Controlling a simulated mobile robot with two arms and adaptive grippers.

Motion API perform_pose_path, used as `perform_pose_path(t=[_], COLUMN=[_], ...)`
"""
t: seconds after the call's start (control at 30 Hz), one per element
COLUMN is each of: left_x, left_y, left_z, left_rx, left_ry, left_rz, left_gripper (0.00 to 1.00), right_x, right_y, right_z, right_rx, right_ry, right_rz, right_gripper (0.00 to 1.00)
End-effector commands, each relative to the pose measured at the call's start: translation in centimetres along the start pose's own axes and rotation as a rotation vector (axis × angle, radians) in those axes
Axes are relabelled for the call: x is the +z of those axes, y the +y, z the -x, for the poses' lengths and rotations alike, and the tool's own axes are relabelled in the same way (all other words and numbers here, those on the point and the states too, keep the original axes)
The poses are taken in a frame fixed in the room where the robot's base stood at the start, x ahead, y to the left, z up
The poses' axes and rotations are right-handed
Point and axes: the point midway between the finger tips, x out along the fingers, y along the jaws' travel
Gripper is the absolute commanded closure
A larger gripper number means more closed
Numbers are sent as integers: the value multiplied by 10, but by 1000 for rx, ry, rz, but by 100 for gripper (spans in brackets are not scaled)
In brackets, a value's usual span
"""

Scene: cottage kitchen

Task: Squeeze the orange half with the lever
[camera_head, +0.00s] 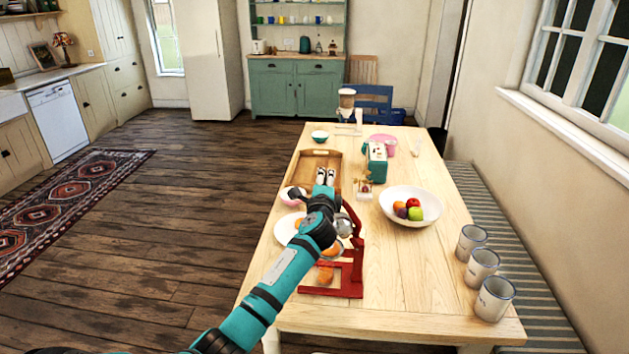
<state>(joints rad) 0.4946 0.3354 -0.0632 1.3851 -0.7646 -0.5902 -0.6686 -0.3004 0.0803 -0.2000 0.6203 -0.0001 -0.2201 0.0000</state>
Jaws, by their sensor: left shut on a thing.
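The red lever juicer (357,272) stands near the front left of the wooden table. Its red lever (352,220) rises toward my left gripper (325,177). My left arm reaches over the juicer from the lower left, and the gripper is shut on the lever; the arm hides the grip itself. An orange half (333,250) shows at the juicer beside my forearm, partly covered. Another orange piece (325,275) shows low at the juicer's base, also partly covered. A white plate (284,232) with an orange piece (299,223) lies left of the arm. My right gripper is not in view.
A white fruit bowl (428,214) stands right of the juicer. Several mugs (483,268) line the right edge. The table's front right is clear.

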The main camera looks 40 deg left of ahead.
Motion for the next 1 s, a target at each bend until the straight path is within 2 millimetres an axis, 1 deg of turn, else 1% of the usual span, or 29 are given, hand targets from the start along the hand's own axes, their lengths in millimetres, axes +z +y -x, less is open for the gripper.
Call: perform_pose_path(t=[0.03, 0.17, 0.37, 0.6, 0.8, 1.0], left_x=[-12, -27, -58, -93, -111, -119], left_y=[4, -3, -14, -19, -20, -20], left_z=[2, 3, 3, 4, 4, 3], left_rx=[15, 16, 17, 18, 19, 19], left_ry=[12, 14, 15, 16, 14, 12], left_rz=[-22, -100, -251, -422, -512, -556], left_gripper=[100, 100, 100, 100, 100, 100], right_x=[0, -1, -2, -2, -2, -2], right_y=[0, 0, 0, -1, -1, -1], right_z=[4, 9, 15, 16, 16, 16], right_rx=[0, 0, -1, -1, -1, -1], right_ry=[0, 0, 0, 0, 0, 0], right_rz=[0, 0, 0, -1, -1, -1], right_gripper=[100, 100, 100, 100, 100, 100])
